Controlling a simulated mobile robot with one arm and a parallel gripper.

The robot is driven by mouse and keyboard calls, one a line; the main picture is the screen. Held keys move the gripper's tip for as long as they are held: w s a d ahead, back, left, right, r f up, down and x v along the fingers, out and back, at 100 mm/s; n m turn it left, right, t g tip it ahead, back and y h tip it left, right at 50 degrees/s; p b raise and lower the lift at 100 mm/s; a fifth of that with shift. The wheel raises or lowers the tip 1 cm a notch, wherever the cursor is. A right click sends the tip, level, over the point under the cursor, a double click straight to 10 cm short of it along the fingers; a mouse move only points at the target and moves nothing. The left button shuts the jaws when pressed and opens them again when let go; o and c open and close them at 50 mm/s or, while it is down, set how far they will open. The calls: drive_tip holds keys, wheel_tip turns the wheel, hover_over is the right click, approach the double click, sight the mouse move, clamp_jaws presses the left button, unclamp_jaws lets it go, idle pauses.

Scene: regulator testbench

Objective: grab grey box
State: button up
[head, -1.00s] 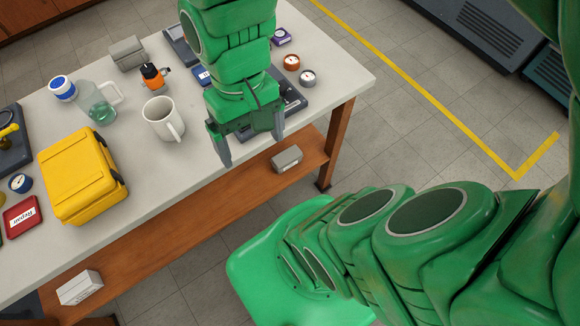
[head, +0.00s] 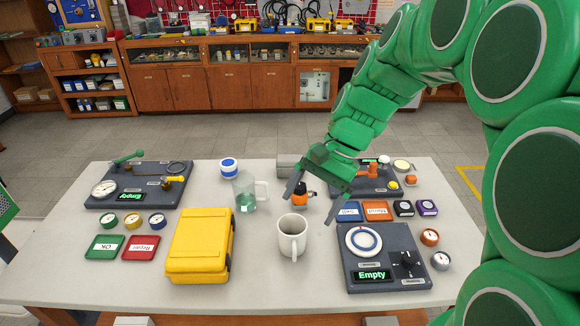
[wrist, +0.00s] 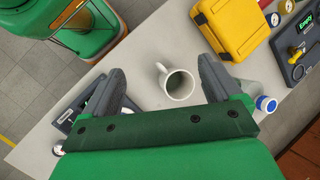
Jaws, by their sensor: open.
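A grey box (head: 288,165) lies at the back of the white table in the head view, behind the orange-and-black item; my gripper partly covers its right side. Another light grey box (head: 380,321) shows at the bottom edge of the head view, on the shelf under the table, mostly cut off. My gripper (head: 312,204) hangs open and empty above the table, in front of the box on the tabletop in the picture. In the wrist view my open gripper (wrist: 161,67) has the white mug (wrist: 176,82) below and between its fingers. No grey box is clear there.
The orange-and-black item (head: 302,194), glass jug (head: 246,192) and white mug (head: 292,237) stand near my gripper. A yellow case (head: 200,246) is left of the mug. Test panels (head: 384,262) and coloured trays fill both sides. The table's front middle is fairly clear.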

drive_tip(key=w+a+f+m+y, duration=0.2)
drive_tip(key=w+m+y, duration=0.1)
drive_tip(key=w, duration=1)
drive_tip(key=m+t+y, duration=0.3)
drive_tip(key=m+y, duration=0.2)
drive_tip(key=m, duration=0.5)
approach(292, 162)
drive_tip(key=w+a+f, duration=0.2)
drive_tip(key=w+f, duration=0.1)
drive_tip(key=shift+s+x, duration=0.2)
drive_tip(key=shift+x, duration=3.75)
drive_tip(key=shift+d, duration=0.1)
drive_tip(key=c, duration=1.1)
drive_tip(key=shift+c, duration=0.2)
